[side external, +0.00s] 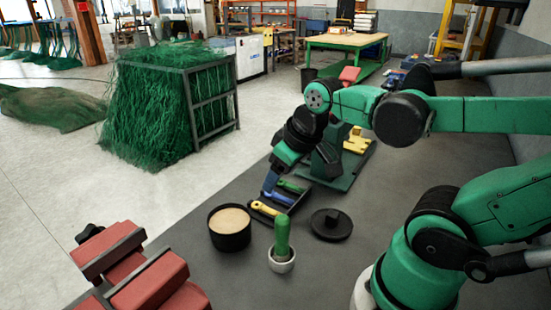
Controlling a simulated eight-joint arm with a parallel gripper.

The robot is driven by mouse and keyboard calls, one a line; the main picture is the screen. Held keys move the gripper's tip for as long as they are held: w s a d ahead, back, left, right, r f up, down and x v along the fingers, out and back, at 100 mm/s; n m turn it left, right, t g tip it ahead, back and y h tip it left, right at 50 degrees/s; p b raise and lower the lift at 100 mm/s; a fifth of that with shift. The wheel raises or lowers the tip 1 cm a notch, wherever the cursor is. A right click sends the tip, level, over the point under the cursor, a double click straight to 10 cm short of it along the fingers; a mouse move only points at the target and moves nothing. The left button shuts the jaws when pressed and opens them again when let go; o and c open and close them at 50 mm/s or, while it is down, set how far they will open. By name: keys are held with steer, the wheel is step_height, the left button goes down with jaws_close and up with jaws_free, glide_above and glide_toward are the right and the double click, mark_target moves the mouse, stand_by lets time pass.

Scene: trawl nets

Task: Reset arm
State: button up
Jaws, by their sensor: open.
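My green and black arm reaches in from the right and bends down at its wrist. My gripper (270,183) is at its lower end, small in this view, open, above the back left of a dark tool tray (252,210). The tray holds tools with a yellow handle (266,209), a blue handle (280,197) and a green handle (291,186). I cannot tell whether my gripper touches the tray or a tool. I see nothing held in it.
A black tub of tan material (230,225), a white cup with a green object (282,245) and a black lidded disc (331,224) stand near the tray. A green-netted rack (210,100) stands behind. Red blocks (135,275) are at lower left.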

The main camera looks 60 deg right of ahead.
steer(key=a, duration=0.1)
steer(key=w+a+t, duration=0.1)
steer(key=a, duration=0.1)
steer(key=a+t+y, duration=0.1)
steer(key=shift+w+a+r, duration=0.25)
steer(key=shift+w+a, duration=0.05)
steer(key=shift+w, duration=0.05)
